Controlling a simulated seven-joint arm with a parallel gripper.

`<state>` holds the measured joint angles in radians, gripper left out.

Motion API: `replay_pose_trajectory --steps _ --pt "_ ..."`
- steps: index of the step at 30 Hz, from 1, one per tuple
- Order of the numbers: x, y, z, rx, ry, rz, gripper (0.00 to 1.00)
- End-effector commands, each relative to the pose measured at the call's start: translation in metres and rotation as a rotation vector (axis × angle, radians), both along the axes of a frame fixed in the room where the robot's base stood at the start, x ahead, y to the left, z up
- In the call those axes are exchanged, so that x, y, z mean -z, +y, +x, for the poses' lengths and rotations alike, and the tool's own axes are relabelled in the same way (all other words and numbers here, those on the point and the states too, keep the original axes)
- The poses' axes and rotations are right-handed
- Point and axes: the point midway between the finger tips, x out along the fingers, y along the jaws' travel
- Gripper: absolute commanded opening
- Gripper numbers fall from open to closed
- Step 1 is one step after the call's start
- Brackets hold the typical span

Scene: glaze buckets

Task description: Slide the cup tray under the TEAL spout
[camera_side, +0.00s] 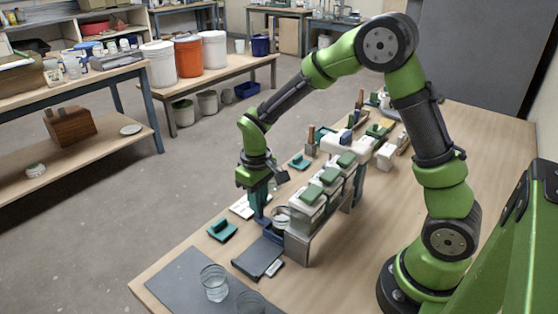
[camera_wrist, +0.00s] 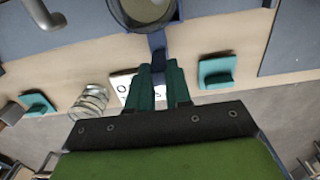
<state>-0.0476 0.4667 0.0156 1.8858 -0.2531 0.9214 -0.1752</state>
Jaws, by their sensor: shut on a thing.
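The blue cup tray (camera_side: 270,234) sits on the table at the near end of the bucket stand, with a round cup (camera_side: 281,217) in it. My gripper (camera_side: 258,212) has teal fingers and reaches down at the tray's outer side. In the wrist view, my gripper (camera_wrist: 158,72) is shut on the tray's narrow blue handle (camera_wrist: 157,43), and the cup (camera_wrist: 146,10) is cut by the top edge. Several pale buckets with green lids (camera_side: 308,195) stand in a row on the metal stand (camera_side: 300,243). I cannot make out the spouts or their colours.
Teal blocks (camera_side: 222,230) (camera_wrist: 215,71) lie on either side along the table edge. A white card (camera_side: 242,207) lies by my fingers. A dark flat box (camera_side: 257,259) and glasses (camera_side: 214,283) stand nearer. Another glass (camera_wrist: 90,102) is left of my fingers in the wrist view.

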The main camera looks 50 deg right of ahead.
Motion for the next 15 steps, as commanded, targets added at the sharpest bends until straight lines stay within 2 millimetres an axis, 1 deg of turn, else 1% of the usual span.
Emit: replay_pose_trajectory --steps 3,15 --pt "-0.001 -0.010 0.001 0.004 -0.002 -0.001 0.00" --pt "-0.001 -0.038 0.001 0.004 -0.003 -0.001 0.00"
